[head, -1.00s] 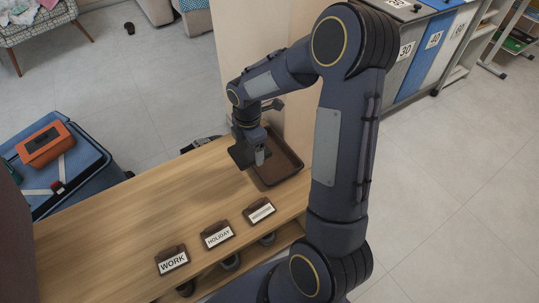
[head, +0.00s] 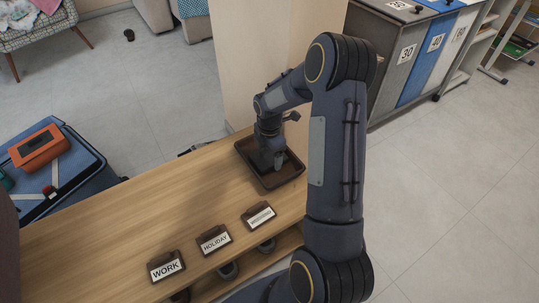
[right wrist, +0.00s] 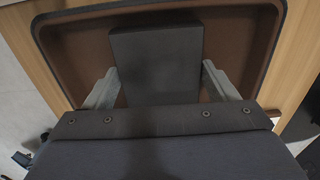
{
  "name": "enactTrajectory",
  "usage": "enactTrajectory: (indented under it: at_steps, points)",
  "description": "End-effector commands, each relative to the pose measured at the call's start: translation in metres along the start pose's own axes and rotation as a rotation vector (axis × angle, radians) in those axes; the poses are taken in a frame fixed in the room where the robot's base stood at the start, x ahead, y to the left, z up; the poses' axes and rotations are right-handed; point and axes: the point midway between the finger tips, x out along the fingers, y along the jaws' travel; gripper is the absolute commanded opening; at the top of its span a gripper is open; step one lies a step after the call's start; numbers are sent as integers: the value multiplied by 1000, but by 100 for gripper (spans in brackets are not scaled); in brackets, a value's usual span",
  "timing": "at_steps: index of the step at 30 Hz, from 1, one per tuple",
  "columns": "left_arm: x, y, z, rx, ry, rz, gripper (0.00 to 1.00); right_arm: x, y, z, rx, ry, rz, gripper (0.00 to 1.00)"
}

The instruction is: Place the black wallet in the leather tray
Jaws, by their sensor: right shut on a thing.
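The brown leather tray (head: 290,181) lies on the wooden counter by the pale upright panel. My right gripper (head: 277,163) reaches down inside the tray's outline in the head view. In the right wrist view the black wallet (right wrist: 157,62) sits between the two fingers of my right gripper (right wrist: 162,88), which is shut on it. The tray (right wrist: 75,52) shows around and behind the wallet. Whether the wallet touches the tray floor I cannot tell. In the head view the wallet is hidden by the gripper. My left gripper is not in view.
Label stands reading WORK (head: 166,268) and HOLIDAY (head: 214,240), and a third one (head: 260,216), line the counter's front edge. A blue suitcase with an orange case (head: 40,147) is at left. The middle of the counter (head: 140,220) is bare.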

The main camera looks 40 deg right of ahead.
Motion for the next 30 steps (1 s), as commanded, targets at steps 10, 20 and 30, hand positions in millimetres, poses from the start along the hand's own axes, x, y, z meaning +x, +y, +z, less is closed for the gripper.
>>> enactTrajectory:
  at_steps: [10, 20, 30]
  points:
    - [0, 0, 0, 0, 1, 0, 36, 1, 0, 0, 0, 0, 1, 86]
    - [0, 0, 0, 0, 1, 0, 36, 0, 0, 0, 0, 0, 1, 100]
    - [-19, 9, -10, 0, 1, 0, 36, -54, 1, 0, 1, -1, 6, 100]
